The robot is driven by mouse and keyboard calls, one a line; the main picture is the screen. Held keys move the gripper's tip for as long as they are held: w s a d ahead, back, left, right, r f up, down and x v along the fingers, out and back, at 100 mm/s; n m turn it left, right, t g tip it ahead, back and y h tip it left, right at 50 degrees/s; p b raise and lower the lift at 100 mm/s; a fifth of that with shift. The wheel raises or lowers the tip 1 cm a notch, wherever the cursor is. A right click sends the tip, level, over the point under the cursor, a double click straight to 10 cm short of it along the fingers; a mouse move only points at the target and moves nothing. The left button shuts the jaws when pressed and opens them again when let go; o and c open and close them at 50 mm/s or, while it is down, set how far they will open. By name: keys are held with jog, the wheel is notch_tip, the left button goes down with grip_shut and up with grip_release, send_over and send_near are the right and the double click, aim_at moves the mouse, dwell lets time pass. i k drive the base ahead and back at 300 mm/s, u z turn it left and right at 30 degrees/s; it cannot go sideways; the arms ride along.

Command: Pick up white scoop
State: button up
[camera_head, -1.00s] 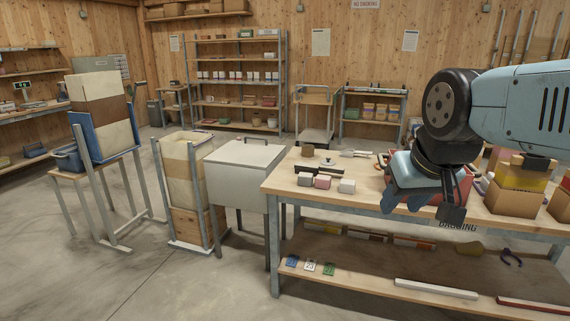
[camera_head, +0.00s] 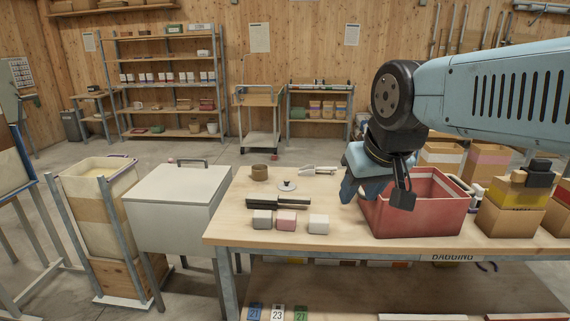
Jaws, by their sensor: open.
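A whitish scoop-like thing (camera_head: 318,170) lies at the back of the wooden workbench (camera_head: 225,222), left of my gripper; it is small, and I take it for the white scoop. My gripper (camera_head: 377,196) is open and hangs over the bench, in front of the left part of a red bin (camera_head: 435,218). It is apart from the scoop. My arm hides part of the bench's back edge and the bin's left side.
Grey, pink and white blocks (camera_head: 287,222) lie near the bench's front edge. Behind them are a dark flat tool (camera_head: 277,202), a small lidded item (camera_head: 288,186) and a brown round pot (camera_head: 260,172). Cardboard boxes (camera_head: 511,213) stand at right. A pale lidded bin (camera_head: 172,215) stands left.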

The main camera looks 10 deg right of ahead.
aim_at(308, 170)
jog(key=z, duration=0.1)
jog(key=i, duration=1.35)
jog(key=z, duration=0.05)
